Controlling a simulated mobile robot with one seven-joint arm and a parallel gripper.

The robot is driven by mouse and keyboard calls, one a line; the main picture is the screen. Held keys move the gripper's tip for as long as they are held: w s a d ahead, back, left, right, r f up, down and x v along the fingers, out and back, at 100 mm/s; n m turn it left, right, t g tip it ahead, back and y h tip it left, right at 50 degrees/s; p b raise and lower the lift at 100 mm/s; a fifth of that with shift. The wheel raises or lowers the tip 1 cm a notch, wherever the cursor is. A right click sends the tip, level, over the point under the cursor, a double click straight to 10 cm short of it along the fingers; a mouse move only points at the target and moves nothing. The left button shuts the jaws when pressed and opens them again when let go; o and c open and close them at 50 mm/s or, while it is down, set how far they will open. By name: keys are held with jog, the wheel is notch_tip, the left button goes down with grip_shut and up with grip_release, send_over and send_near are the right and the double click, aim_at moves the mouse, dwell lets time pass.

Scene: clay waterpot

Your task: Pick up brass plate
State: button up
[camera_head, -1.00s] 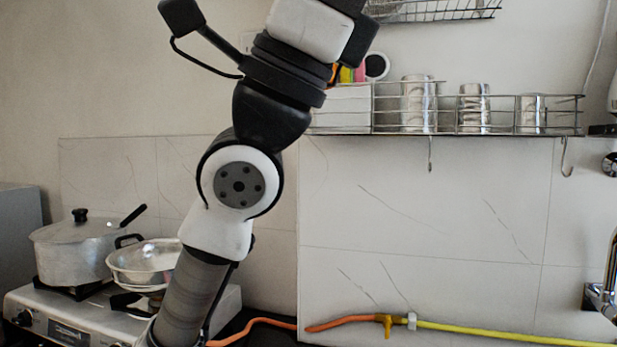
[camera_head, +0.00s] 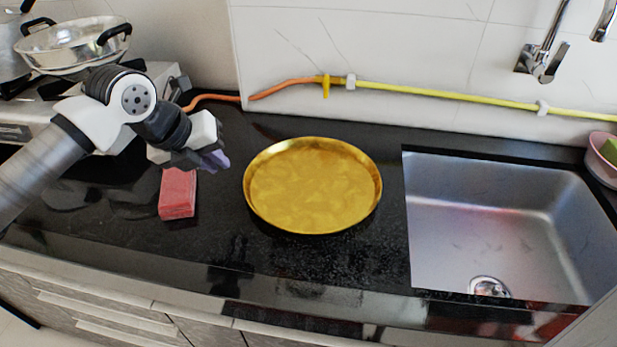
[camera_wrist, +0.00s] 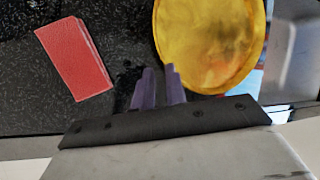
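The brass plate (camera_head: 313,187) is a round, golden, shallow dish with a raised rim, lying flat on the black counter between a red block and the sink. It also shows at the top right of the wrist view (camera_wrist: 208,42). My gripper (camera_head: 217,160) is above the counter, left of the plate and apart from it. In the wrist view its two purple fingers (camera_wrist: 159,76) stand close together with a narrow gap between them. Nothing shows between them, and the plate's edge appears just beyond the right finger.
A red block (camera_head: 178,193) lies on the counter (camera_head: 330,268) below my gripper. A steel sink (camera_head: 500,215) is right of the plate. A stove with pans (camera_head: 75,47) is at the left. An orange and yellow hose (camera_head: 440,93) runs along the wall behind. Counter around the plate is clear.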

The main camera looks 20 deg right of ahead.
jog(key=p+x, duration=0.2)
jog(key=x, duration=1)
jog(key=shift+w+d+r, duration=0.1)
jog(key=shift+w+r, duration=0.05)
grip_shut()
jog(key=shift+r, duration=0.1)
